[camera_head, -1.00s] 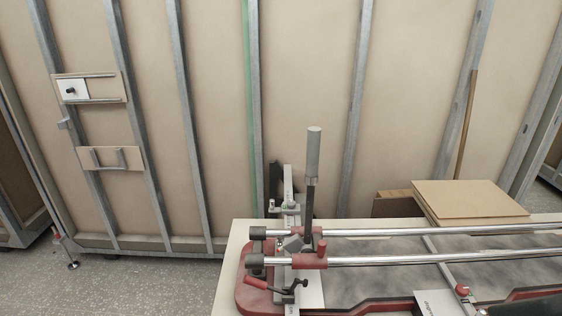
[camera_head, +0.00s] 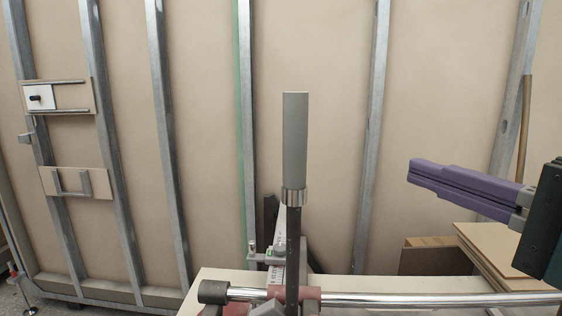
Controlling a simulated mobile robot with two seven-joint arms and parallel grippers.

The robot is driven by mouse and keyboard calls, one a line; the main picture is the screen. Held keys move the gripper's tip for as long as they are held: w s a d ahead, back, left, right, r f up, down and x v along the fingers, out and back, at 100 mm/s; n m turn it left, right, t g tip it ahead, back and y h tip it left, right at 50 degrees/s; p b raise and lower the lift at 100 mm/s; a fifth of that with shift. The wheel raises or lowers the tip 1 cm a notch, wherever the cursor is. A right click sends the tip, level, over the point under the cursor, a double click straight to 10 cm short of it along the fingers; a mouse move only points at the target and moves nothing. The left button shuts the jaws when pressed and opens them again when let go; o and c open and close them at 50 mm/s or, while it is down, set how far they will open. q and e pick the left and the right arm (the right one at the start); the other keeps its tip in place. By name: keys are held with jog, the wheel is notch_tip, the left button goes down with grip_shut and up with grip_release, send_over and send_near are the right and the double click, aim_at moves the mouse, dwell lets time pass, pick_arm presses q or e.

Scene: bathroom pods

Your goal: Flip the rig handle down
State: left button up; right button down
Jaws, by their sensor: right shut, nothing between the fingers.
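The rig handle (camera_head: 294,150) stands upright near the middle of the view, a grey cylindrical grip on a dark metal lever. Its lower end meets the red carriage of the rig, by the chrome rail (camera_head: 420,299). My right gripper (camera_head: 412,170), with purple fingers, comes in from the right edge at about the height of the grip. Its fingers are shut with nothing between them and point left toward the handle, with a clear gap between. My left gripper is not in view.
Flat boards (camera_head: 505,248) are stacked at the right, below my right gripper. A panel wall with metal studs (camera_head: 370,140) stands behind the rig. Two small fixtures, one a sliding latch (camera_head: 55,97), are on the wall at left.

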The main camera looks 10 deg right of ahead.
jog(key=shift+s+a, duration=0.1)
jog(key=a+p+x, duration=0.2)
jog(key=p+x, duration=0.1)
jog(key=x, duration=1)
jog(key=shift+s+a, duration=0.3)
jog(key=shift+s, duration=0.2)
jog(key=shift+p, duration=0.35)
